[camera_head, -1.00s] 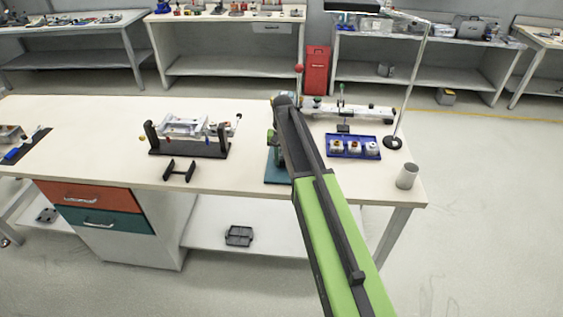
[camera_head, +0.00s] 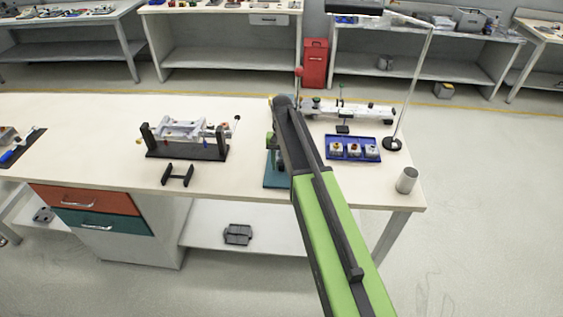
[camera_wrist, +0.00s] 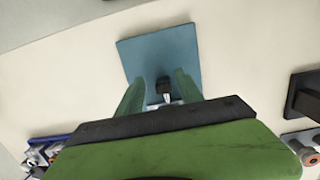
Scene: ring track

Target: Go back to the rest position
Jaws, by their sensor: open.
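My gripper (camera_wrist: 158,86) shows in the wrist view as two green fingers set apart. It points down over a flat teal plate (camera_wrist: 158,52) on the bench. A small dark piece with a light base (camera_wrist: 164,90) shows between the fingers; I cannot tell whether they touch it.
The bench (camera_head: 80,120) holds a black-stand fixture (camera_head: 188,150), a small black stand (camera_head: 177,175), a blue tray (camera_head: 330,156) with three white blocks, a metal cup (camera_head: 407,181) and a tall lamp stand (camera_head: 392,143). Bare bench lies left of the fixture.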

